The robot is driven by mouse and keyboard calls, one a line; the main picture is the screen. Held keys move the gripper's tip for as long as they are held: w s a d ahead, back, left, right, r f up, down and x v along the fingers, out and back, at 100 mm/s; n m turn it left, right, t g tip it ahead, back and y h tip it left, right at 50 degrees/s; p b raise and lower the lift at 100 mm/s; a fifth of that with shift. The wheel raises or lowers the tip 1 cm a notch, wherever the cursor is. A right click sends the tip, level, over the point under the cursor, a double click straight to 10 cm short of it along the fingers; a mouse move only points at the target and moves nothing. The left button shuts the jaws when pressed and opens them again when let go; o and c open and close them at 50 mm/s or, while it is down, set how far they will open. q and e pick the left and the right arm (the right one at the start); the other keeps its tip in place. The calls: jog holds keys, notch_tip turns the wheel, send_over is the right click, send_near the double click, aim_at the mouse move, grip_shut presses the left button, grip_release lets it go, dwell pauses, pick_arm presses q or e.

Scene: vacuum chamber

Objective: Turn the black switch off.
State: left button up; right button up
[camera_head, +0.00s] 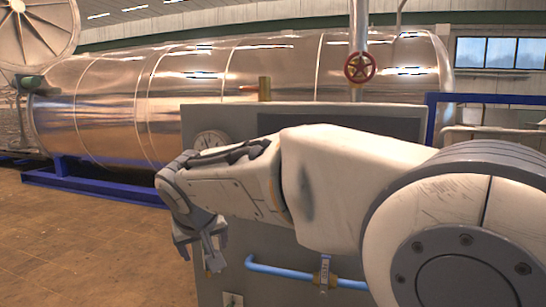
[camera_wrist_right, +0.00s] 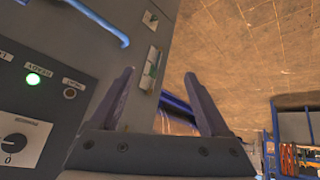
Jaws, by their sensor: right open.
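A black rotary switch (camera_wrist_right: 14,143) sits on a white plate marked 0, at the left edge of the right wrist view; its plate is partly cut off. I cannot make out its exact setting. A lit green lamp (camera_wrist_right: 33,79) and a dark lamp (camera_wrist_right: 70,93) are on the same dark panel. In the head view my right gripper (camera_head: 203,258) hangs in front of the grey cabinet's left side, fingers down. In the right wrist view it (camera_wrist_right: 160,85) is open and empty, to the right of the switch and apart from it. My left gripper is not in view.
The grey cabinet (camera_head: 258,120) carries a round gauge (camera_head: 211,140), a blue pipe (camera_head: 280,271) and a valve fitting (camera_head: 324,278). My right arm hides much of its front. A large metal tank (camera_head: 200,85) lies behind. The tiled floor (camera_head: 80,240) at left is clear.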

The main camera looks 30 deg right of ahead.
jog(key=w+d+r+m+t+h, duration=0.15)
jog(key=d+r+m+h, duration=0.25)
jog(key=d+r, duration=0.6)
jog(key=w+d+r+m+h, duration=0.35)
jog(key=d+r, duration=0.35)
jog(key=d, duration=0.6)
jog(key=shift+m+t, duration=0.25)
jog(key=shift+m, duration=0.2)
jog(key=shift+d+r+p+x, duration=0.15)
jog(key=shift+p+x, duration=0.35)
jog(key=shift+x, duration=1.9)
jog(key=shift+d+r+p+x, duration=0.1)
jog(key=shift+p+x, duration=0.4)
jog(key=shift+x, duration=1.95)
jog(key=shift+s, duration=0.15)
grip_shut()
